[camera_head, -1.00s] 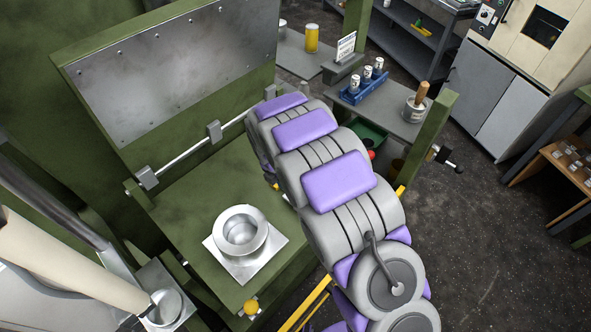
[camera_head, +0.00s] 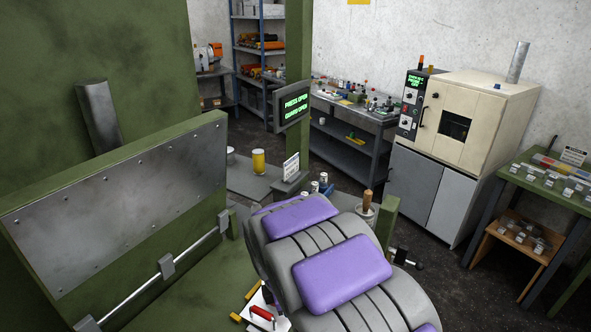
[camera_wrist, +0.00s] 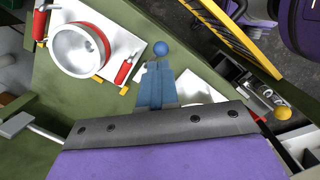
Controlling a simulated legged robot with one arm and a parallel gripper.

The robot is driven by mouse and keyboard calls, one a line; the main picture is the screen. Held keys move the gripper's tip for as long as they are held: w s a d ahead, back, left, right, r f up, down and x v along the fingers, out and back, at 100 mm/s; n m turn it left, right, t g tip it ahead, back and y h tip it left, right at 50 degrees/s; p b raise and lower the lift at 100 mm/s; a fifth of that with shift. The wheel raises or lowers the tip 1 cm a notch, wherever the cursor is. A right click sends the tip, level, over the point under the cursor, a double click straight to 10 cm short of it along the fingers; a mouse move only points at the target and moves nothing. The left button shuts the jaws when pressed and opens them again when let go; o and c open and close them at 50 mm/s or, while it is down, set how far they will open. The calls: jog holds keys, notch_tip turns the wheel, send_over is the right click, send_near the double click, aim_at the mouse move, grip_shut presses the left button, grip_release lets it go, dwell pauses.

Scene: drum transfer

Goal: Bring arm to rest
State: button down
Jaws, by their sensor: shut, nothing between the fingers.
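My arm, grey with purple pads, reaches away from me over the green press bed (camera_head: 200,290) in the head view, where its end is hidden. In the wrist view my gripper (camera_wrist: 158,72) shows as two blue-grey fingers close together, shut and empty. A blue ball (camera_wrist: 161,48) appears just past the fingertips; I cannot tell whether they touch. A round metal mould with a red ring (camera_wrist: 80,48) and red handles sits on a pale plate to the upper left, apart from the fingers. Another pale plate (camera_wrist: 196,88) is partly hidden by my gripper.
The upright press guard (camera_head: 130,215) stands left of my arm. A grey bench with a yellow cup (camera_head: 258,162), blue rack vials and a wooden-handled pot (camera_head: 367,203) lies beyond. A cream oven (camera_head: 470,110) and green table (camera_head: 560,185) stand right. Dark floor between is clear.

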jog(key=s+d+r+m+g, duration=0.1)
jog(key=s+d+r+m, duration=0.8)
jog(key=s+d, duration=0.25)
jog(key=s+d+r+m, duration=0.1)
jog(key=s+d+m, duration=0.1)
jog(key=s+m, duration=0.4)
jog(key=s+d+r+m+g+y, duration=0.1)
jog(key=s+m, duration=0.5)
jog(key=s, duration=0.6)
jog(key=shift+s+d+r, duration=0.3)
jog(key=shift+d+r, duration=0.3)
jog(key=shift+d, duration=0.65)
jog(key=shift+a, duration=0.25)
jog(key=shift+d, duration=0.2)
